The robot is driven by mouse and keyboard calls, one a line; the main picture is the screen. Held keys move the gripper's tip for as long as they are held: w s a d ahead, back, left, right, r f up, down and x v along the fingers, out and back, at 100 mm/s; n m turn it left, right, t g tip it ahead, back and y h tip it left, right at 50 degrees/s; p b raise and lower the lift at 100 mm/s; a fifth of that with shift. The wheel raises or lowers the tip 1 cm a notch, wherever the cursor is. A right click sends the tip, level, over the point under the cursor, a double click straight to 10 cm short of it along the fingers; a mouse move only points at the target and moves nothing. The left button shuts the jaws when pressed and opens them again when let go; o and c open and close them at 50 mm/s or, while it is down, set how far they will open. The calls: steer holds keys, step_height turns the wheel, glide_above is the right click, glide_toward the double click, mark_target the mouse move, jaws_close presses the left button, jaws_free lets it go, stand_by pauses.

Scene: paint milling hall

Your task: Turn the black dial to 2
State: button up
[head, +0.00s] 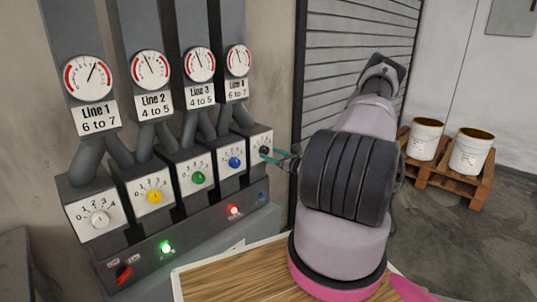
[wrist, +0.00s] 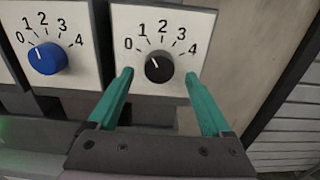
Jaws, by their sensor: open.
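The black dial (wrist: 158,68) sits on a white plate (wrist: 125,18) marked 0 to 4 in the wrist view. Its small white mark seems to point up and left, near 1, but it is too small to be sure. In the head view the black dial (head: 264,151) is the rightmost of the row. My gripper (wrist: 159,76) is open, with one teal finger on each side of the dial and gaps between. I cannot tell how far the fingertips are from the plate. The gripper (head: 277,157) also reaches the dial from the right in the head view.
The blue dial (head: 235,162) is just left of the black one, then green (head: 198,178), yellow (head: 155,196) and white (head: 100,218) dials. Gauges (head: 152,69) hang above. A wooden tabletop (head: 225,275) lies below. Two buckets stand on a pallet (head: 447,182) at right.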

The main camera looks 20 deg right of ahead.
steer(key=shift+x, duration=1.1)
jaws_close()
steer(key=shift+m, duration=0.4)
steer(key=shift+s+m, duration=0.1)
steer(key=shift+m, duration=2.4)
